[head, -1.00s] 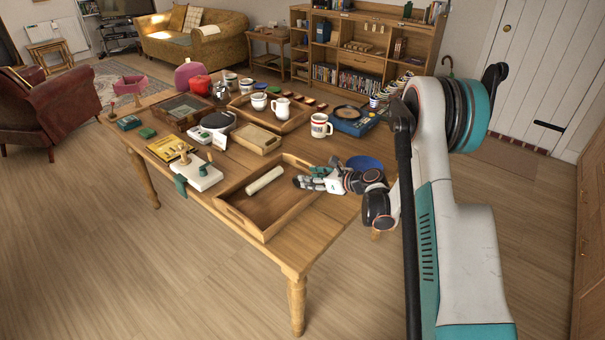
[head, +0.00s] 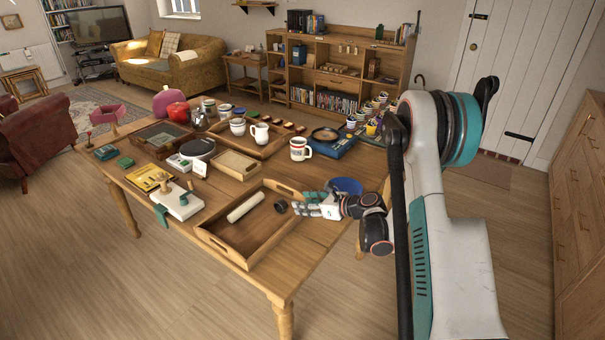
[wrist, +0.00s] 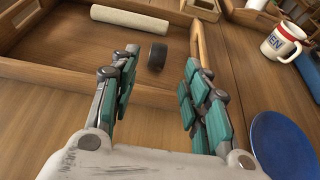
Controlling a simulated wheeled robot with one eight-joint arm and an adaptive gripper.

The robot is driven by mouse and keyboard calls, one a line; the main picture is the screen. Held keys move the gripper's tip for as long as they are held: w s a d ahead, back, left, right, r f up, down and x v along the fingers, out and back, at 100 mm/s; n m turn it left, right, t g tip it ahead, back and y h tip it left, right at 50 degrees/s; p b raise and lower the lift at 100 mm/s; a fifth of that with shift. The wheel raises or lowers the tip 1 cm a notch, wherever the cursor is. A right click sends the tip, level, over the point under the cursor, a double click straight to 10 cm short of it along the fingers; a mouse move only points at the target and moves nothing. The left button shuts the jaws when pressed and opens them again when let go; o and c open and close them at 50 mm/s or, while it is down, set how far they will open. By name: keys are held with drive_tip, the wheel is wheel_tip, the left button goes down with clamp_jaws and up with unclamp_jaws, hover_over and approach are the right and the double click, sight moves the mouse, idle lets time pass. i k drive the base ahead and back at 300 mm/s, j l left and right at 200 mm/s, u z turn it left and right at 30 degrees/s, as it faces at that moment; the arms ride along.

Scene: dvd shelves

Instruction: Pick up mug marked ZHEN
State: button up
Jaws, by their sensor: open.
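The white mug (head: 300,149) with a dark band and red trim stands on the table beyond the front tray. In the wrist view this mug (wrist: 283,42) is at the upper right, with the letters "EN" showing; the rest of its marking is turned out of sight. My gripper (wrist: 158,85) is open and empty, its teal-padded fingers apart, above the front tray's right side. In the head view my gripper (head: 301,206) is nearer the camera than the mug and well apart from it.
The wooden tray (head: 225,246) holds a pale roll (head: 246,207) and a small dark cylinder (wrist: 157,55), which lies ahead of my fingers. Another white mug (head: 260,134) stands in the back tray. Bare table lies around the marked mug's near side.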

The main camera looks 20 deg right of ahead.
sight(299, 146)
drive_tip(key=i+l+z, duration=0.1)
drive_tip(key=l, duration=0.4)
drive_tip(key=i+l+z, duration=0.1)
drive_tip(key=i+l, duration=0.15)
drive_tip(key=l, duration=0.2)
drive_tip(key=i+l, duration=0.25)
drive_tip(key=l, duration=0.2)
drive_tip(key=i+l+z, duration=0.15)
drive_tip(key=l, duration=0.3)
drive_tip(key=i+l+z, duration=0.1)
drive_tip(key=i+l, duration=0.15)
drive_tip(key=l, duration=0.2)
